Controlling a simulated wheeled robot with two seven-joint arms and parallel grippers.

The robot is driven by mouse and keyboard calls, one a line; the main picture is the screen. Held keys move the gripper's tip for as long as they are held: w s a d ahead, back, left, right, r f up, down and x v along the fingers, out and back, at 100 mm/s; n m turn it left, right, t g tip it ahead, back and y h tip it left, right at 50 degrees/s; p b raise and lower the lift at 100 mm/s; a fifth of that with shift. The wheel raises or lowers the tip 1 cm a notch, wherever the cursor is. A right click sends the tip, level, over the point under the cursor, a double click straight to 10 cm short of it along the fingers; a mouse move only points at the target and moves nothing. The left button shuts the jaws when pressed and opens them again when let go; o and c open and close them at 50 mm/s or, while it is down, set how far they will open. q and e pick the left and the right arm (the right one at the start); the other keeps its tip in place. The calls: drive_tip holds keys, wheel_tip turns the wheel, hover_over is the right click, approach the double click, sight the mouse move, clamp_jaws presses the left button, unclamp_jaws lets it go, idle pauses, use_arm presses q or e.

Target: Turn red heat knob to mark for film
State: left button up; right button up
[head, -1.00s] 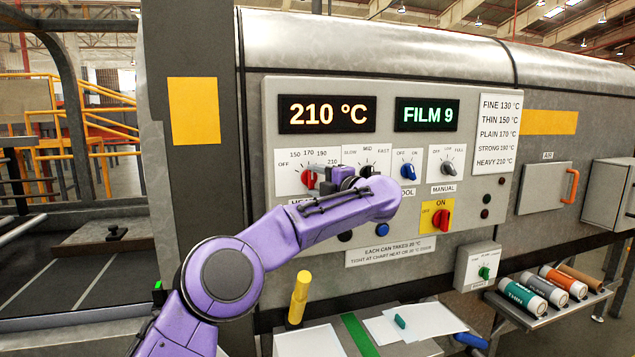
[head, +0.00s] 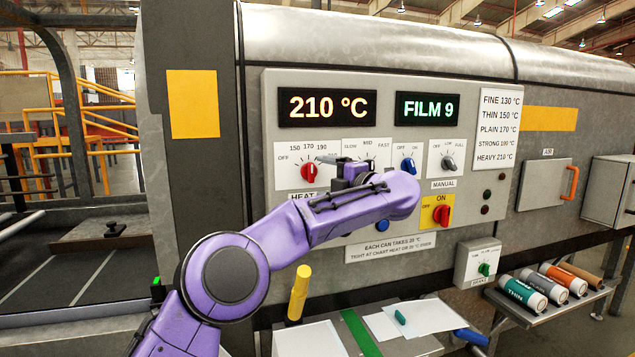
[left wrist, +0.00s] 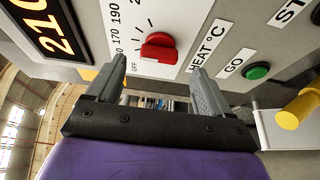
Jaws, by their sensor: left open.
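The red heat knob (head: 309,173) is on the grey control panel, under the display reading 210 °C (head: 327,108). Its dial has marks including 150, 170 and 190; the 210 mark is not clear behind my gripper. My left gripper (head: 346,172) is just right of the knob, in front of the panel. In the left wrist view the knob (left wrist: 158,47) shows beyond the two open fingertips (left wrist: 152,72), with nothing between them. Which mark the knob points at is hard to tell. The chart (head: 497,130) reads fine 130, thin 150, plain 170, strong 190, heavy 210. My right gripper is out of view.
A blue knob (head: 407,165), a black-and-grey knob (head: 449,163) and a red on/off knob (head: 441,215) are to the right. A green button (left wrist: 256,71) is near my fingers. Several film cans, one teal marked THIN (head: 522,293), lie on a shelf. A yellow-handled thing (head: 299,292) stands below.

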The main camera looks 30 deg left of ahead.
use_arm(q)
drive_tip(key=b+v, duration=0.1)
drive_tip(key=v, duration=0.5)
drive_tip(key=shift+d, duration=0.4)
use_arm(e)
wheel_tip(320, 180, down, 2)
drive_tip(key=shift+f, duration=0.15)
